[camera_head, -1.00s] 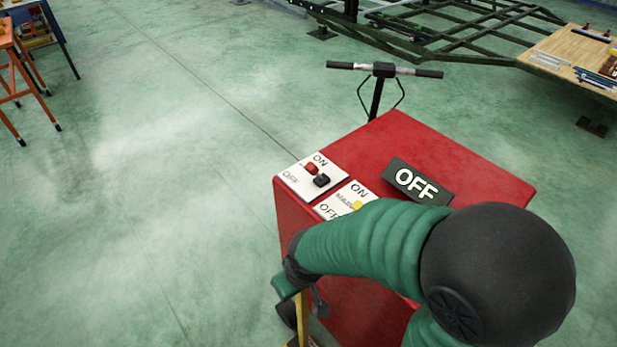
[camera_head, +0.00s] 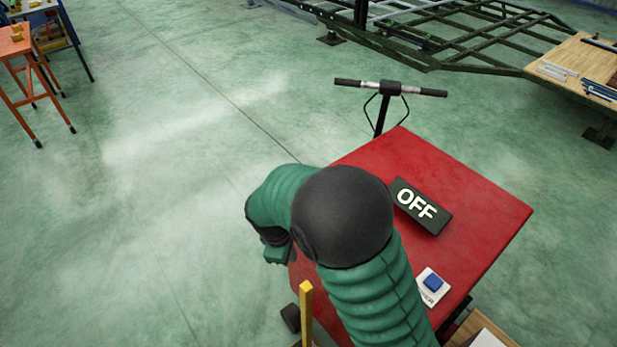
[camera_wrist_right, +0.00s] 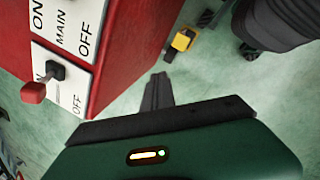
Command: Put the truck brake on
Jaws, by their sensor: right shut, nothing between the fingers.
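The truck is a red box-shaped cart (camera_head: 430,165) with a black T-handle (camera_head: 391,88) behind it. In the right wrist view, its red side (camera_wrist_right: 130,45) is at upper left. Below it, low near the floor, is a small yellow part (camera_wrist_right: 182,41) beside dark pieces; I cannot tell whether it is the brake. My right gripper (camera_wrist_right: 157,82) is shut and empty, its dark fingers pointing toward the yellow part, apart from it. In the head view the hand (camera_head: 278,254) hangs at the cart's left side, fingertips hidden. My left gripper is not in view.
A switch plate (camera_wrist_right: 65,75) with a red-tipped lever (camera_wrist_right: 34,92) is close at the wrist view's left. An OFF sign (camera_head: 418,207) and blue button (camera_head: 433,282) are on top. A yellow post (camera_head: 307,300) stands in front.

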